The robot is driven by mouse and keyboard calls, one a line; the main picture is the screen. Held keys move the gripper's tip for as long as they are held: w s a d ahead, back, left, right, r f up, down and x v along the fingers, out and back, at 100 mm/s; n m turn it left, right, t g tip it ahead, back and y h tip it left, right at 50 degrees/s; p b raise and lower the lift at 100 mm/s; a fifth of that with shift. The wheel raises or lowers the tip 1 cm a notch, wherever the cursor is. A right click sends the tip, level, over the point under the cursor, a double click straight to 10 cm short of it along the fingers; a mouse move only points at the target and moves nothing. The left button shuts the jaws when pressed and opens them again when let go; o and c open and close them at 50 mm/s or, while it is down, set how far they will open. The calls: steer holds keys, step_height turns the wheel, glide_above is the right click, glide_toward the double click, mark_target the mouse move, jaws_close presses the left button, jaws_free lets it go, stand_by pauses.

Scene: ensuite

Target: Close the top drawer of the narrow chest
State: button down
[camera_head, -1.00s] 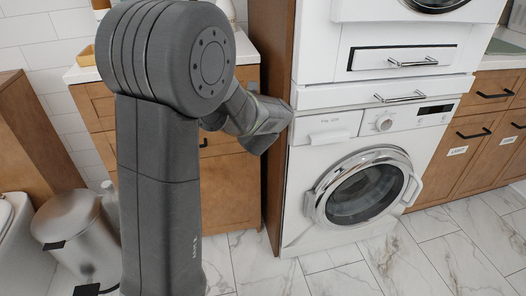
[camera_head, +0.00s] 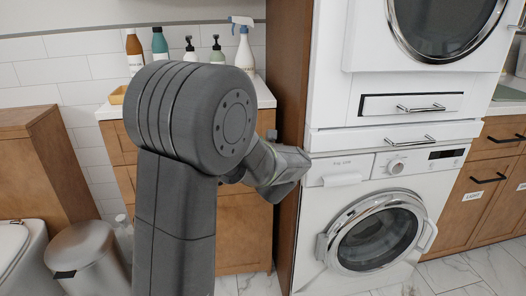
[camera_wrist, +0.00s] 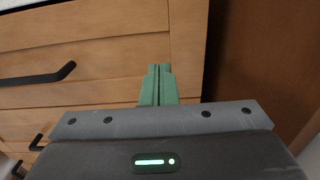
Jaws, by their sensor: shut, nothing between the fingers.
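The narrow wooden chest (camera_head: 245,235) with a white top stands left of the washing machine stack. My arm covers much of its front in the head view. In the wrist view, wooden drawer fronts (camera_wrist: 100,82) with black bar handles (camera_wrist: 38,76) fill the left and middle. My gripper's green fingers (camera_wrist: 158,70) are shut with nothing between them. They point at an upper drawer front, right of its handle; I cannot tell whether they touch it. How far the top drawer stands out cannot be told, and the fingers are hidden in the head view.
A washing machine (camera_head: 375,230) stands close right of a brown side panel (camera_head: 287,75). Several bottles, including a spray bottle (camera_head: 244,50), stand on the chest's white top. Marble floor lies in front.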

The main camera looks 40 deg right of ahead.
steer(key=p+v, duration=0.1)
steer(key=v, duration=0.9)
steer(key=shift+p, duration=0.35)
steer(key=shift+f, duration=0.15)
